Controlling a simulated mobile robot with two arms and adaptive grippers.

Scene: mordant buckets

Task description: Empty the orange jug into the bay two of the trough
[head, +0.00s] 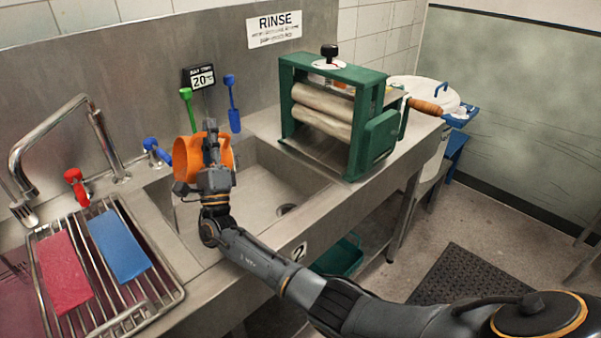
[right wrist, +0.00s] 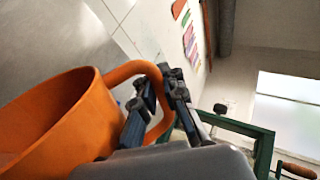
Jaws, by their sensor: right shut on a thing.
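The orange jug (head: 186,160) is tilted well over, its open mouth facing left in the head view. It is over the left part of a steel basin of the trough (head: 318,218), whose front carries the label 2 (head: 299,250). My right gripper (head: 211,140) is shut on the jug's handle. In the right wrist view the jug (right wrist: 60,125) shows its open rim and orange inner wall, and the handle (right wrist: 155,85) runs between the gripper fingers (right wrist: 155,105). No liquid shows, and the jug's bottom is hidden. My left gripper is not in view.
A wire rack (head: 150,290) with a red block (head: 63,272) and a blue block (head: 118,245) covers the left basin. A tap (head: 95,110) stands behind it. A green wringer (head: 345,115) stands right of the basin. A teal crate (head: 338,258) sits below.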

